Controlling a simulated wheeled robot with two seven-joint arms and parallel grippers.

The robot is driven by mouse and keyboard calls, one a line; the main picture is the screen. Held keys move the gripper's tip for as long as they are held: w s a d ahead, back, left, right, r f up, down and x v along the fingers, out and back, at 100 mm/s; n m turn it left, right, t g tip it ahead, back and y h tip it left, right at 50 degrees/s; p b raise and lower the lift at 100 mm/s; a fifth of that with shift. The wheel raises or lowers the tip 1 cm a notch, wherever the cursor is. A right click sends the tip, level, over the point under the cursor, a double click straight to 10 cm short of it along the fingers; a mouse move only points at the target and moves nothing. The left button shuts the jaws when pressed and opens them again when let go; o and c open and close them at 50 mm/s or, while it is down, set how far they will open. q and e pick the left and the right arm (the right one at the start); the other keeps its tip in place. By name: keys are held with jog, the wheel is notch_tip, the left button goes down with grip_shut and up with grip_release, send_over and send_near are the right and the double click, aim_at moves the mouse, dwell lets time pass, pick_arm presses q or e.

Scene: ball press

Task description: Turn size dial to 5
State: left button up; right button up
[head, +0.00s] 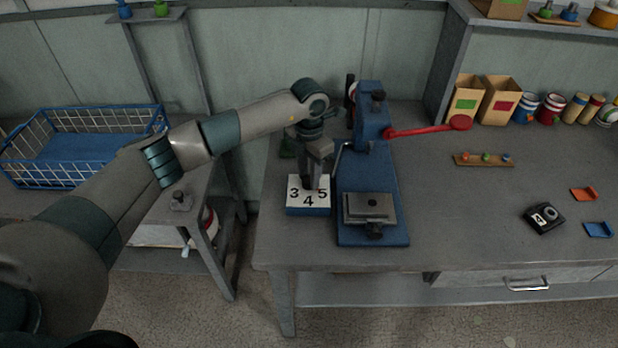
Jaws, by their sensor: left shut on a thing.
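The size dial's plate (295,205) is white with the numbers 3, 4 and 5, on a low blue block at the left of the blue press (372,225). My left gripper (312,184) points down over the middle of the plate and is shut on the dial's knob. The fingers hide most of the knob, and which number it points to cannot be told. My right gripper is not in view.
The press has a red lever (430,130) reaching right. A small black device marked 4 (544,218), a red piece (584,194) and a blue piece (598,230) lie at the right. A wooden strip (484,160) lies behind them. Cardboard boxes (497,100) and cans stand at the back. The bench centre is clear.

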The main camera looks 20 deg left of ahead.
aim_at(309, 179)
pick_arm(q)
jog(key=shift+r+n, duration=0.1)
jog(key=shift+n, duration=0.4)
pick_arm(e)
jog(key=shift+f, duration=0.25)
pick_arm(q)
jog(key=shift+w, duration=0.1)
jog(key=o, duration=1.1)
jog(key=shift+c, duration=0.2)
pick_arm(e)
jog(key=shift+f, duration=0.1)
pick_arm(q)
jog(key=shift+r+b, duration=0.4)
jog(key=shift+r, duration=0.25)
notch_tip(309, 179, up, 16)
jog(key=b, duration=0.4)
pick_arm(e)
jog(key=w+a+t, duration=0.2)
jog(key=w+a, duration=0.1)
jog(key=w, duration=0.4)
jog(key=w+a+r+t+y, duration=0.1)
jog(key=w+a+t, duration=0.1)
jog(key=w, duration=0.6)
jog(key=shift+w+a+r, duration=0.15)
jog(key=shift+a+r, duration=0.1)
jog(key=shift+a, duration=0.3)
